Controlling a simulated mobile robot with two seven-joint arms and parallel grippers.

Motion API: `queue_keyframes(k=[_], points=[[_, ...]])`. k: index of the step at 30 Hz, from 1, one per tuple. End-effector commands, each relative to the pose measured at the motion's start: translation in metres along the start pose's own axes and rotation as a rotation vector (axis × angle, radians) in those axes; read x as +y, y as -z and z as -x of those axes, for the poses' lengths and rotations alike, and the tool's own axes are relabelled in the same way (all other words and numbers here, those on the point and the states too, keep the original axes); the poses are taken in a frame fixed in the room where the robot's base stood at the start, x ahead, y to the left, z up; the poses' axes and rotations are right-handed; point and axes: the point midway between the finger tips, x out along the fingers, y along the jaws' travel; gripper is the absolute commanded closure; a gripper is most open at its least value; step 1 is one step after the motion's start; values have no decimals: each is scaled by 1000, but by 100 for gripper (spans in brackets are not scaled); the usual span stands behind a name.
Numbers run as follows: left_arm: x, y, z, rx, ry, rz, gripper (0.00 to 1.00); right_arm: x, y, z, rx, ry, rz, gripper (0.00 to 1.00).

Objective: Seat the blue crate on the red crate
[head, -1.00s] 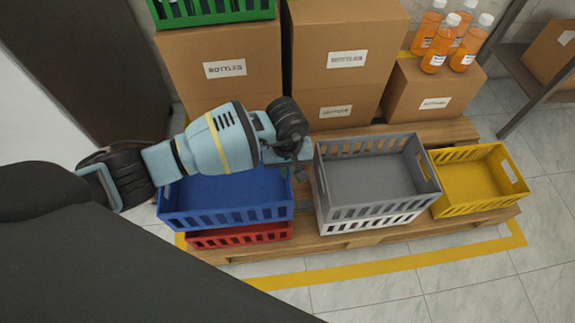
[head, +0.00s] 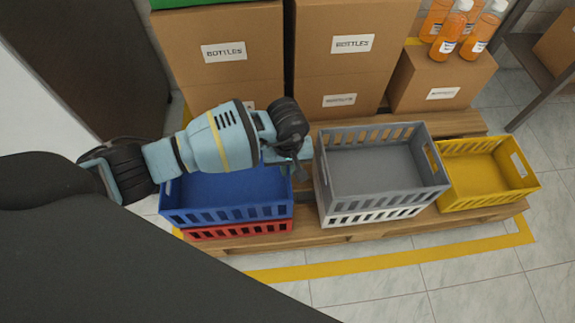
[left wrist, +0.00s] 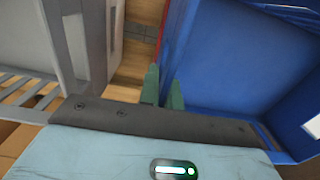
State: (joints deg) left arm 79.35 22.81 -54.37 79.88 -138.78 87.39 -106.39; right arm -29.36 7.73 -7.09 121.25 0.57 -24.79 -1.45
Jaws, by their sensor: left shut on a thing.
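The blue crate (head: 225,212) is at the left of the pallet, directly over the red crate (head: 240,231). Only the red crate's front wall shows below the blue one; I cannot tell whether the blue crate is fully down on it. My left gripper (head: 301,168) is at the blue crate's right side, its arm passing over the crate's back part. In the left wrist view the gripper's greenish fingers (left wrist: 163,88) are shut on the side wall of the blue crate (left wrist: 220,70). A thin red strip shows beside that wall. My right gripper is not in view.
A grey crate (head: 375,172) sits on a white crate (head: 372,217) just right of the gripper, across a narrow gap. A yellow crate (head: 487,172) stands farther right on the wooden pallet (head: 320,236). Cardboard boxes (head: 232,60) and orange bottles (head: 450,35) are behind.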

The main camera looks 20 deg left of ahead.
Motion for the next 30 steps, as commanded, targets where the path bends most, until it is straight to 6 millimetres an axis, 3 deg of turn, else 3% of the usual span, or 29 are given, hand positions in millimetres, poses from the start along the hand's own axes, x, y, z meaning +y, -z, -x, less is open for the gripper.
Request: queue_keyframes(k=[11, 30], points=[[0, 0, 1, 2, 0, 1, 100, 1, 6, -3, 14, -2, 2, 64], [0, 0, -3, 2, 1, 0, 100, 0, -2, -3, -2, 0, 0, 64]])
